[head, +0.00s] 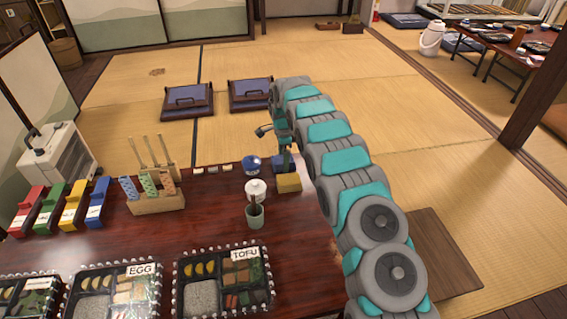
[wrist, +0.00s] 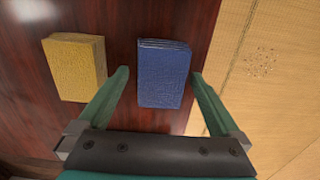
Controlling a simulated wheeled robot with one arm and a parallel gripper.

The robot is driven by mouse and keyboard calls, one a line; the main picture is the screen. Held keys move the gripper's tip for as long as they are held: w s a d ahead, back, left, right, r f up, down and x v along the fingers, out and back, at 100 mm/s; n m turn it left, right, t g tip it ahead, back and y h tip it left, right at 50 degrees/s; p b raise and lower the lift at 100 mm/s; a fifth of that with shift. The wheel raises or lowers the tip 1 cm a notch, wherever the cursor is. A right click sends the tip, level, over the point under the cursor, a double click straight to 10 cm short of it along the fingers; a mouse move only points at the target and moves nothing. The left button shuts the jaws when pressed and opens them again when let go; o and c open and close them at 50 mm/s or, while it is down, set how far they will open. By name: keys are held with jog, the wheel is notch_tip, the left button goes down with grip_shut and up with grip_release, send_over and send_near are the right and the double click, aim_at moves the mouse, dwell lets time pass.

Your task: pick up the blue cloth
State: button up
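The blue cloth (wrist: 163,78) is a folded, textured block lying on the dark red table near its edge. In the head view the blue cloth (head: 280,166) shows partly behind my gripper. My gripper (wrist: 160,73) is open, with one green finger on each side of the blue cloth in the wrist picture. A small gap shows between each fingertip and the cloth; I cannot tell how high the fingers are above the table. In the head view my gripper (head: 284,152) hangs over the blue cloth.
A yellow cloth (wrist: 73,70) lies left of the blue one; it also shows in the head view (head: 289,183). A blue-topped jar (head: 251,165), a white lidded pot (head: 256,190) and a cup (head: 255,216) stand close by. Tatami floor (wrist: 265,75) lies beyond the table edge.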

jog(key=c, duration=1.3)
jog(key=shift+r, duration=0.1)
notch_tip(320, 180, up, 10)
jog(key=shift+f, duration=0.1)
